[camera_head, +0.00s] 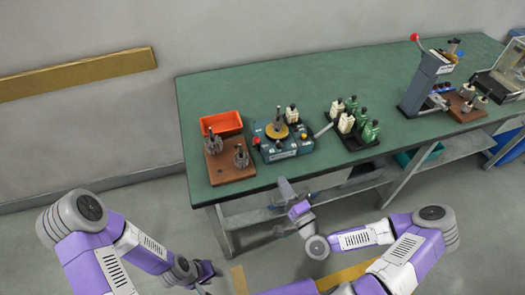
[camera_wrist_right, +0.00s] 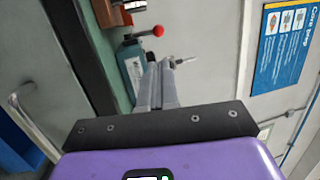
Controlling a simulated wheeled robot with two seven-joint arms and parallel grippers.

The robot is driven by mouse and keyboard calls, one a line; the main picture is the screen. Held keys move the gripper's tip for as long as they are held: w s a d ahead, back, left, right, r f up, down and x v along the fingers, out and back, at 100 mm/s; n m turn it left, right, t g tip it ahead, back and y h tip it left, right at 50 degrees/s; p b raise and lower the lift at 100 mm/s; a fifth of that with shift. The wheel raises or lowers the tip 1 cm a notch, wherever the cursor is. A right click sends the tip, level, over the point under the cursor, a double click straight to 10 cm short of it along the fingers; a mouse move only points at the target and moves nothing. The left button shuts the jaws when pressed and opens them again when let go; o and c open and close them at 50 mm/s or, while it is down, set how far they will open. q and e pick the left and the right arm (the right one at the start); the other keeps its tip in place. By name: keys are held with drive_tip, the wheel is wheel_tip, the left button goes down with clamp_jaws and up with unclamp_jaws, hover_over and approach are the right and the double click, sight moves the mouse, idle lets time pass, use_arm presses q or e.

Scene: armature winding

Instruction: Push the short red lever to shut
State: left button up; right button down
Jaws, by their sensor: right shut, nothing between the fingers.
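The teal winding machine (camera_head: 283,151) stands near the front of the green bench. The short lever's red ball (camera_head: 256,141) is small at the machine's left side. In the right wrist view the red ball knob (camera_wrist_right: 158,31) sits on a short grey stem beside the teal housing (camera_wrist_right: 132,67). My right gripper (camera_head: 283,182) is shut and empty at the bench's front edge, in front of the machine. In the wrist view its fingers (camera_wrist_right: 161,68) point towards the machine, with the ball beyond their tips. My left gripper (camera_head: 208,272) hangs low, away from the bench; its fingers are too small to read.
An orange bin (camera_head: 222,123) and a brown block with metal parts (camera_head: 229,170) stand left of the machine. A grey press (camera_head: 424,83) with a red-tipped handle is further right. Bare bench lies behind.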

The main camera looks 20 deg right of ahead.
drive_tip(key=b+x, duration=0.5)
drive_tip(key=x, duration=0.9)
drive_tip(key=shift+a, duration=0.1)
